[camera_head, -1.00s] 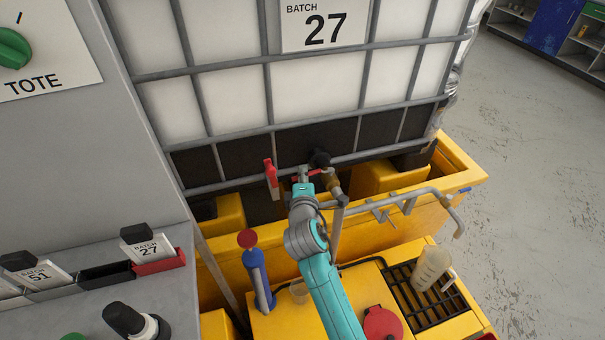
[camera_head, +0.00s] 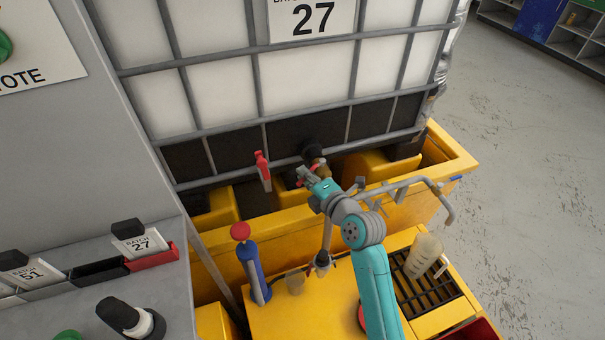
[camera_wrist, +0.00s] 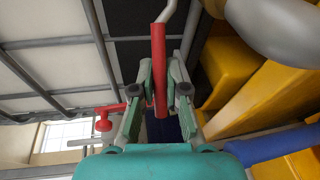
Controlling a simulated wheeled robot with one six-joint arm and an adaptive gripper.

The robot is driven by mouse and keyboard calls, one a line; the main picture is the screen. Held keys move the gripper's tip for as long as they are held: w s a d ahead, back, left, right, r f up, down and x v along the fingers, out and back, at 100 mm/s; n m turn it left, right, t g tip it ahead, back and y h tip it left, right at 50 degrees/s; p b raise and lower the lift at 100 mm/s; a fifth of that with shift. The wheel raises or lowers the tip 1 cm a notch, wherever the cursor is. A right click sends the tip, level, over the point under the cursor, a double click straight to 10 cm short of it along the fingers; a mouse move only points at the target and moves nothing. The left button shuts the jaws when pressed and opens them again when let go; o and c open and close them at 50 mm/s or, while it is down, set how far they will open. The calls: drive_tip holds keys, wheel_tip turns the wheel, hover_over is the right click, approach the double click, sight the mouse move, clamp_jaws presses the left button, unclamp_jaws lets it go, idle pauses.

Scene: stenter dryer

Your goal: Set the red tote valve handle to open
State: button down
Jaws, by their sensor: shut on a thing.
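The red tote valve handle (camera_wrist: 158,65) is a slim red bar between the fingers of my gripper (camera_wrist: 160,85) in the wrist view. The fingers are shut on it from both sides. In the head view, my gripper (camera_head: 309,178) is at the valve (camera_head: 317,158) low on the front of the tote (camera_head: 290,80). Only a little red of the handle shows there, and my gripper hides much of it. I cannot tell the handle's exact angle to the pipe.
A red-topped part (camera_head: 262,170) stands left of the valve. A grey pipe (camera_head: 405,183) runs right of my arm above the yellow bund (camera_head: 455,165). A blue bottle with a red knob (camera_head: 252,265) and a jug (camera_head: 425,255) stand in front.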

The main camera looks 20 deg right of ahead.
drive_tip(key=shift+s+d+n+g+y, duration=0.6)
drive_tip(key=shift+d+n+g+y, duration=0.55)
drive_tip(key=shift+n+y, duration=0.5)
drive_tip(key=shift+s+d+n+g+y, duration=0.55)
drive_tip(key=shift+d+n+g+y, duration=0.25)
drive_tip(key=shift+n+g+y, duration=0.8)
drive_tip(key=shift+s+d+n+g+y, duration=0.6)
drive_tip(key=shift+d+n+g+y, duration=0.45)
drive_tip(key=shift+n+y, duration=0.6)
drive_tip(key=shift+y, duration=0.3)
drive_tip(key=c, duration=1.2)
unclamp_jaws()
drive_tip(key=v, duration=1.2)
drive_tip(key=shift+w, duration=0.1)
